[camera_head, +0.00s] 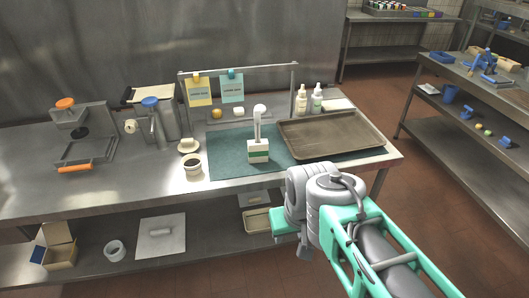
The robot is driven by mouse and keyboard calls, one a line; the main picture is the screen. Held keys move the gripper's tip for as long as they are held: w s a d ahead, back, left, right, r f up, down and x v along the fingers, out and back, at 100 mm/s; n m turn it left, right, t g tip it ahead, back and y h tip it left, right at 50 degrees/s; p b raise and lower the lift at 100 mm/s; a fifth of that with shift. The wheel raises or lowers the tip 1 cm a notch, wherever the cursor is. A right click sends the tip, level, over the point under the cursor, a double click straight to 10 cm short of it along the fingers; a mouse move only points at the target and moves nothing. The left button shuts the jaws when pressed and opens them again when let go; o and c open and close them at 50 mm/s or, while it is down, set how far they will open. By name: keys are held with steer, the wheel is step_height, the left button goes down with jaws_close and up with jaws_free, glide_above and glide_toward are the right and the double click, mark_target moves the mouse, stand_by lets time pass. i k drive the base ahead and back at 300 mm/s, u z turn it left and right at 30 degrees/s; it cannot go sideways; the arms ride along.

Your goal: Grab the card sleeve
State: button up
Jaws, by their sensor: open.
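A small white and green card sleeve (258,151) stands upright on the dark green mat (228,158) on the steel counter. A white tool (258,118) with a rounded head rises from it or stands right behind it; I cannot tell which. My arm reaches in from the lower right, and its grey joint is in front of the counter's front edge, right of and below the sleeve in the picture. The fingers of my gripper do not show, and no part of my arm seems to touch the sleeve.
A metal tray (331,136) lies right of the sleeve. A dark-filled cup (192,164) stands left, near the front edge. Behind are two bottles (302,100) and a rail (240,71) with hanging cards.

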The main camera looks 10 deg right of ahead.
mark_target(257, 152)
steer(key=u, duration=3.65)
steer(key=k, duration=1.2)
steer(key=z, duration=1.05)
steer(key=i, duration=0.5)
steer(key=u, duration=0.1)
